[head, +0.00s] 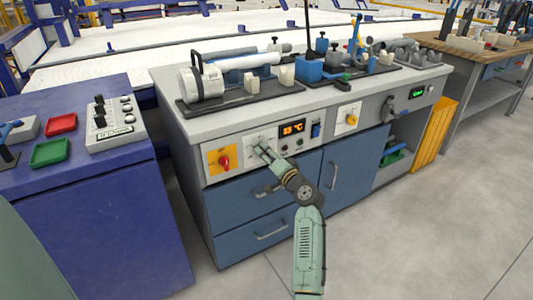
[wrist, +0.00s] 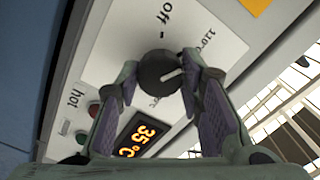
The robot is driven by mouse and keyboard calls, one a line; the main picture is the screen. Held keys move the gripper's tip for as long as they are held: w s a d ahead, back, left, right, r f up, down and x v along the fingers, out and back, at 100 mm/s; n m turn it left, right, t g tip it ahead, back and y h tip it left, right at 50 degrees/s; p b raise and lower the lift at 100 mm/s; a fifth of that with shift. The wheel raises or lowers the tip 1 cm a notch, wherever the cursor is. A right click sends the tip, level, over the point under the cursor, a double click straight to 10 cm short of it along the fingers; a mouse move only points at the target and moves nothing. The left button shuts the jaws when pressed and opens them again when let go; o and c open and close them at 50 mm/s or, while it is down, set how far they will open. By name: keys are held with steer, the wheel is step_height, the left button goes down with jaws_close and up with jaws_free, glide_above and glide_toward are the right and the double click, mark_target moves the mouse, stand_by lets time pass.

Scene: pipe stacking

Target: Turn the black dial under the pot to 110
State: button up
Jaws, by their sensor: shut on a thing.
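The black dial (wrist: 158,72) is round with a white pointer line and sits on a white panel (wrist: 120,38) marked "off" and "110". The pointer line lies toward the right finger in the wrist view, and the panel text appears rotated. My gripper (wrist: 165,82) has one finger on each side of the dial and is shut on it. In the head view my gripper (head: 262,149) reaches the front panel and largely hides the dial. A white cylinder with a black handle (head: 201,86), probably the pot, lies on the counter above.
A red knob on a yellow plate (head: 224,161) is left of the dial, and a blue switch (head: 316,130) is right. Drawers with handles (head: 270,231) are below. The floor in front is clear.

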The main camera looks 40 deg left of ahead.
steer(key=shift+m, duration=0.4)
steer(key=o, duration=1.2)
steer(key=shift+c, duration=0.2)
steer(key=v, duration=1.2)
